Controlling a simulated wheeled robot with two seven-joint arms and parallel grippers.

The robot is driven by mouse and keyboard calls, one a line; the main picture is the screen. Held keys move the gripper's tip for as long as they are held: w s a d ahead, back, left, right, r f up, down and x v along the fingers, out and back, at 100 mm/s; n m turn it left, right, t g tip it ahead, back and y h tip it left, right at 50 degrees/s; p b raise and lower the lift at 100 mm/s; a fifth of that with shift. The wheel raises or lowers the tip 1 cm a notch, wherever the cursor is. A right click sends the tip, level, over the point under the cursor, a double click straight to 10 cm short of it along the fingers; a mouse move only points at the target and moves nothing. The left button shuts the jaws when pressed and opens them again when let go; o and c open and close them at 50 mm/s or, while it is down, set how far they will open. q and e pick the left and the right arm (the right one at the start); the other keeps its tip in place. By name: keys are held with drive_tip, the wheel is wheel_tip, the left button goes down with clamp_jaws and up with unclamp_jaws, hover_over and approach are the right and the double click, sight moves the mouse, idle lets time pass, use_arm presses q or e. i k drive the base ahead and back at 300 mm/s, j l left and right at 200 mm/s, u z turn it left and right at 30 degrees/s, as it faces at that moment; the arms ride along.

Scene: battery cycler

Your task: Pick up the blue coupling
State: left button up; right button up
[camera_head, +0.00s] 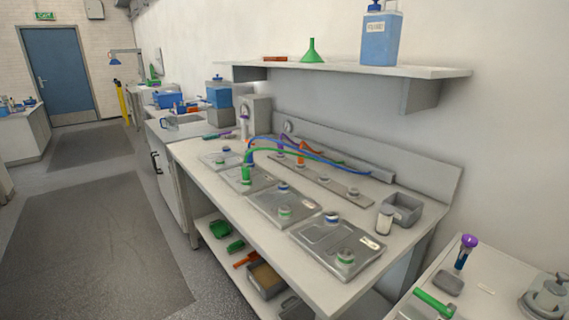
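A blue hose (320,157) arcs over the long white bench. Its left end comes down near a small blue fitting (249,156), which looks like the blue coupling, but it is too small to be sure. A green hose (290,150) runs beside it and ends at an upright green coupling (246,174) on a grey plate. An orange coupling (300,160) stands upright farther back. Neither of my grippers shows in the head view.
Metal plates with round ports (338,242) line the bench (325,288). A grey bin (402,208) and a small jar (384,221) stand at its right. A wall shelf (340,70) holds a blue jug (380,38) and green funnel (312,53). Floor at left is clear.

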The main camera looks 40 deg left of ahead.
sight(250, 160)
drive_tip(key=u, duration=1.6)
